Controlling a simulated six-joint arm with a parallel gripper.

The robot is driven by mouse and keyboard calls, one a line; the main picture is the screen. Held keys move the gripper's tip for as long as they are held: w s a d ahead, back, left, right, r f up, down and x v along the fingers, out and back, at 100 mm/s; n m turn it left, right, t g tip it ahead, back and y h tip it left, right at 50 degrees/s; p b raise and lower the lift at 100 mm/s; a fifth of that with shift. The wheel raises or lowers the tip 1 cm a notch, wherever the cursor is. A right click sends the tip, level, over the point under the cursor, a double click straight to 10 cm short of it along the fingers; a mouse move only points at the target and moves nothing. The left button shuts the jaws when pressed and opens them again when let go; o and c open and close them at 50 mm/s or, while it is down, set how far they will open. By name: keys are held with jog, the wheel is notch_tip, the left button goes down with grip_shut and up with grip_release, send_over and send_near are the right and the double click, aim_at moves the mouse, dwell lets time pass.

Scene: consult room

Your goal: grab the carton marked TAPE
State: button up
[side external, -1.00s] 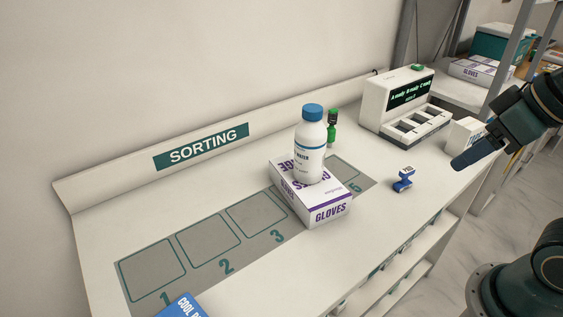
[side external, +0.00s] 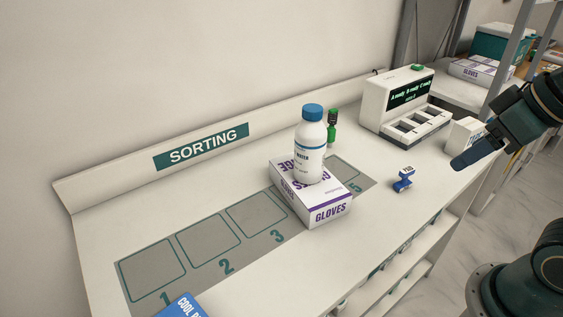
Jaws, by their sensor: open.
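No carton with a readable TAPE mark shows in the side view. A white carton (side external: 463,133) stands at the right end of the bench, partly hidden behind my gripper; only a piece of its dark lettering shows and I cannot read it fully. My gripper (side external: 463,162) hangs over the bench's right edge, in front of that carton in the picture. It is open, and nothing shows between its fingers. Whether it touches the carton cannot be told.
A GLOVES box (side external: 327,211) bears a white bottle (side external: 311,155) with a blue cap. A small blue-and-white item (side external: 403,181), a green-topped vial (side external: 332,130) and a white display device (side external: 405,105) stand nearby. A blue pack (side external: 183,307) lies at front left. Marked spaces 1 to 3 are clear.

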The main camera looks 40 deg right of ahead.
jog(key=shift+o, duration=1.4)
jog(key=w+d+r+n+g+h, duration=0.15)
jog(key=w+d+n, duration=0.25)
jog(key=w+d, duration=0.45)
jog(key=w+d+r+n+g, duration=0.2)
jog(key=w+d+r+n, duration=0.15)
jog(key=w+d, duration=0.45)
jog(key=d+f+n, duration=0.3)
jog(key=d, duration=0.6)
jog(key=s+d+f+n+g+y, duration=0.1)
jog(key=d+f+n, duration=0.2)
jog(key=d, duration=0.6)
jog(key=s+d+f+n+g, duration=0.1)
jog(key=d+f+n, duration=0.2)
jog(key=d, duration=0.7)
jog(key=shift+f, duration=0.85)
jog(key=shift+f+y, duration=0.1)
jog(key=shift+y, duration=0.15)
